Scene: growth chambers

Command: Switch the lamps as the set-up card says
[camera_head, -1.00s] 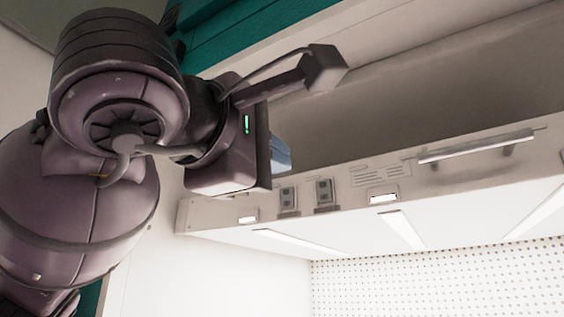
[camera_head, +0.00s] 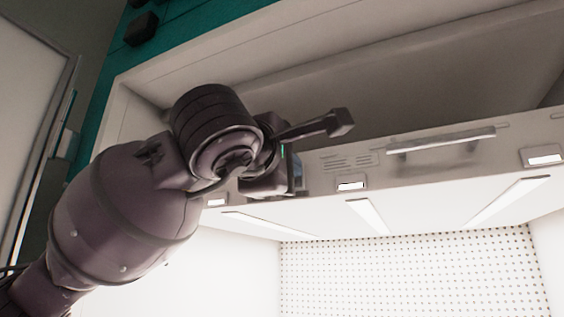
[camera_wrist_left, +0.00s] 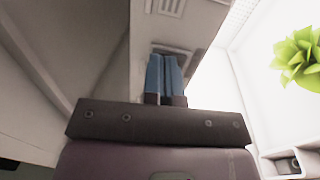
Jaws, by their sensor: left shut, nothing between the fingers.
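My left gripper (camera_head: 298,177) is in front of the pale front panel (camera_head: 405,165) of the growth chamber. It hides the stretch of panel left of the vent slots. In the left wrist view its blue fingers (camera_wrist_left: 163,75) are shut together with nothing between them, pointing at the panel; contact cannot be told. Lit lamp strips show under the panel: left (camera_head: 268,224), middle (camera_head: 367,216) and right (camera_head: 508,200). The two switches are hidden behind my gripper in the head view. No set-up card is seen. My right gripper is not in view.
A bar handle (camera_head: 440,140) sticks out of the panel to the right. Small lit plates (camera_head: 351,184) sit along its lower edge. A perforated white wall (camera_head: 410,275) is inside the chamber. A green plant (camera_wrist_left: 298,55) shows in the left wrist view.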

